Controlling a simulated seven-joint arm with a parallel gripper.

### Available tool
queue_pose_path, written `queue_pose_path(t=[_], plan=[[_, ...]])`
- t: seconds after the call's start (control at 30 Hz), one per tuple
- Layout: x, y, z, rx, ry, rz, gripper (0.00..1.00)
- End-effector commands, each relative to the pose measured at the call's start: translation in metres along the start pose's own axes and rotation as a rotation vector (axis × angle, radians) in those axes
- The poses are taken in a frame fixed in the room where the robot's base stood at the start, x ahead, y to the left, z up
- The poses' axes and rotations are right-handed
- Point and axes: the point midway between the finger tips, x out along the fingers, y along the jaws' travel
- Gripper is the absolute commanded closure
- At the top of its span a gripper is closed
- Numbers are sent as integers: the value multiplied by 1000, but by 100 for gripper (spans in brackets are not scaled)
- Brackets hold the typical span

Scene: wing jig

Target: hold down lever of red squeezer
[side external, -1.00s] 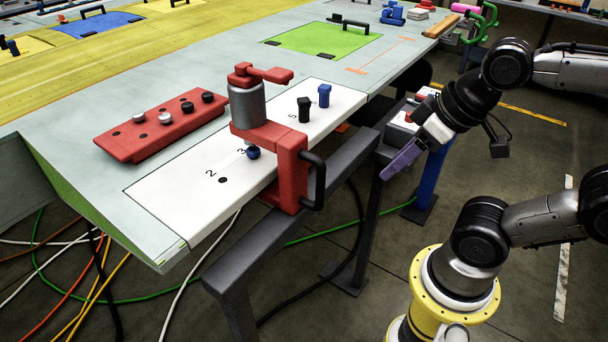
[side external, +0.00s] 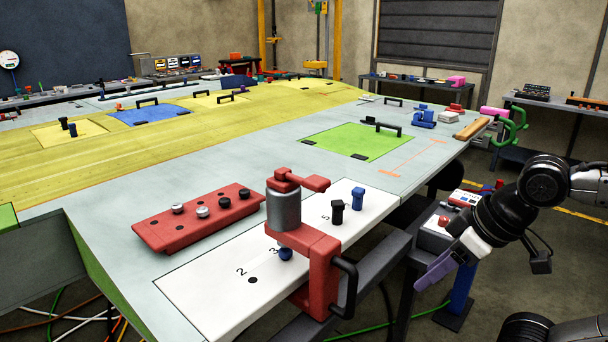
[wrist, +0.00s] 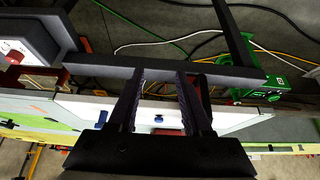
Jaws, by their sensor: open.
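The red squeezer (side external: 322,262) is clamped at the near edge of the white panel (side external: 215,290) in the side external view. It has a grey cylinder (side external: 283,212), a red lever (side external: 302,182) on top and a black handle (side external: 347,285). The lever points right, roughly level. My gripper (side external: 435,270), with purple fingers, is right of the squeezer, off the table edge and clearly apart from it. In the wrist view my gripper (wrist: 160,80) has its fingers apart with a gap between. A little red shows between them, but I cannot tell whether it is the squeezer.
A red block (side external: 195,218) with several pegs lies left of the squeezer. Black (side external: 337,211) and blue (side external: 358,198) pegs stand on the white panel. A dark rail (side external: 375,262) runs along the table's near edge. A box with a red button (side external: 440,226) stands beyond my gripper.

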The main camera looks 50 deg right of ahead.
Motion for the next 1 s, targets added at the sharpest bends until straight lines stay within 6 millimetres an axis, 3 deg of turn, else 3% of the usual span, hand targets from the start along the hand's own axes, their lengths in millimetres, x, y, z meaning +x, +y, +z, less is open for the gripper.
queue_pose_path(t=[0.2,0.47,0.73,1.0], plan=[[0,0,0,0,0,0,50],[-8,6,1,90,-26,27,97],[-77,22,-65,199,39,139,100],[-148,6,-141,209,161,166,100]])
